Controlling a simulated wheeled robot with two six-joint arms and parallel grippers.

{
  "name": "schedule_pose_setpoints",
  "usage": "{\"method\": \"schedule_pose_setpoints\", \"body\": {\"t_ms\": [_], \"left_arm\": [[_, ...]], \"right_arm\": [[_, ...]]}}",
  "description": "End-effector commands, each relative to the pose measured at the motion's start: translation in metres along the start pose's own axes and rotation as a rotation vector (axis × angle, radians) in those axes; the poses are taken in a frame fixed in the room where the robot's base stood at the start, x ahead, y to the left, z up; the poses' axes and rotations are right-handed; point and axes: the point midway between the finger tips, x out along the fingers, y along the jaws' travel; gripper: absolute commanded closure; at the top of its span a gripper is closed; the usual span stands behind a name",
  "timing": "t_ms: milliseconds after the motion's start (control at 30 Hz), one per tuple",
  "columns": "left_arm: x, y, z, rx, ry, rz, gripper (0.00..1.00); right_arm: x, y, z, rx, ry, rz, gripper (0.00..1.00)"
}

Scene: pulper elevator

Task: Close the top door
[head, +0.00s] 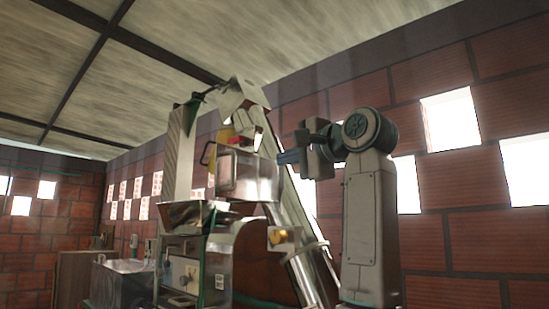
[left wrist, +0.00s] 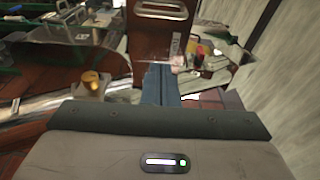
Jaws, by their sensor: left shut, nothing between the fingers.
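The machine's upper metal box (head: 250,172) has a framed panel with a dark handle (head: 207,154) at its left side. I take this panel to be the top door, but cannot tell for sure whether it stands open. My left gripper (head: 281,157) is to the right of the box, its blue fingers pointing left towards it; contact cannot be told. In the left wrist view the fingers (left wrist: 160,70) are shut together and empty. A brown panel with a pale-rimmed handle (left wrist: 161,11) shows just beyond their tips. My right gripper is not in view.
An inclined metal elevator tube (head: 308,275) rises behind the box. A funnel-shaped metal hopper (head: 188,213) sits below it. A metal bin (head: 122,284) stands at lower left. A brick wall (head: 450,220) with bright openings runs behind.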

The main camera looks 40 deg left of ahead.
Motion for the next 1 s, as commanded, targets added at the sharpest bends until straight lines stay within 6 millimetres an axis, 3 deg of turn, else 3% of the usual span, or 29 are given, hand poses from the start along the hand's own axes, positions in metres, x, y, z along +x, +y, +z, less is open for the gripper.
{"method": "schedule_pose_setpoints", "body": {"t_ms": [200, 400, 600, 1000], "left_arm": [[0.049, -0.005, 0.001, 0.003, -0.006, 0.001, 1.0], [0.086, -0.005, 0.006, 0.0, -0.005, 0.0, 1.0], [0.103, -0.003, 0.024, 0.001, -0.003, 0.0, 1.0], [0.107, 0.0, 0.029, 0.002, -0.002, -0.001, 1.0]], "right_arm": [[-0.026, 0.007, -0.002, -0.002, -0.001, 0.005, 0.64], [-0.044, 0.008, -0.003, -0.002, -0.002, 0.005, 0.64], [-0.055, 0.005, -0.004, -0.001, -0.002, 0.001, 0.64], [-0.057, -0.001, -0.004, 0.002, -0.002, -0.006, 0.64]]}}
